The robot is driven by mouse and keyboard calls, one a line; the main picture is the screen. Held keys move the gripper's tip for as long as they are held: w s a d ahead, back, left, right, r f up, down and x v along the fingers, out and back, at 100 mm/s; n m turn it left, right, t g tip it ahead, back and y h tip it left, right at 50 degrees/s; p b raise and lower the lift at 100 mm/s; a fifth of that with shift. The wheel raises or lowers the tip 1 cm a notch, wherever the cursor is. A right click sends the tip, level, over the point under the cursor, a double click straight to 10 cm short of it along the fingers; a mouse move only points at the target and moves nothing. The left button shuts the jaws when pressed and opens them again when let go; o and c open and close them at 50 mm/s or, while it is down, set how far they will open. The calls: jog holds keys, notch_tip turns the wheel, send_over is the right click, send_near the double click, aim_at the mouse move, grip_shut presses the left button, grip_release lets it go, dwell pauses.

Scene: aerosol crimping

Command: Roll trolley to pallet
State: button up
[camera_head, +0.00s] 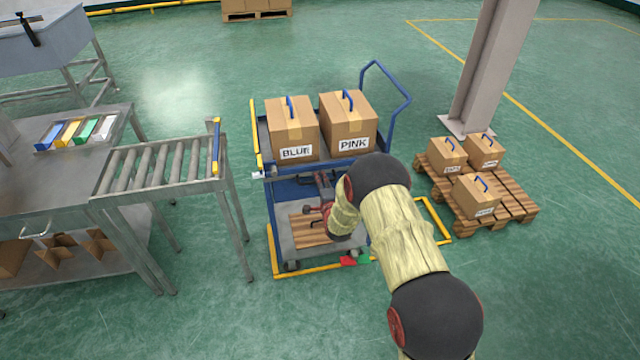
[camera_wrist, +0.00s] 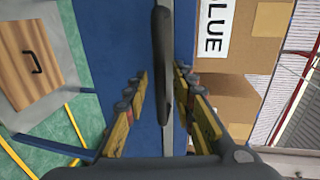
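The trolley (camera_head: 283,189) has a blue deck, grey lower shelf and tall blue push handle (camera_head: 397,112) at its far right. It stands in yellow floor marking, with boxes labelled BLUE (camera_head: 282,121) and PINK (camera_head: 334,113) on top. The wooden pallet (camera_head: 522,207) stands to the right, with three small boxes on it. My gripper (camera_head: 322,190) is at the trolley's near side, partly hidden by my arm. In the wrist view my gripper (camera_wrist: 161,75) is open, its fingers on either side of a dark bar (camera_wrist: 163,60) at the blue deck side; contact is not clear.
A roller conveyor (camera_head: 165,165) and workbench (camera_head: 60,175) stand close on the left. A steel column (camera_head: 490,70) rises behind the pallet. A wooden panel with a black handle (camera_wrist: 32,60) lies on the lower shelf.

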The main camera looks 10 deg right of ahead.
jog(key=shift+c, duration=1.4)
jog(key=c, duration=0.4)
jog(key=shift+f, duration=0.1)
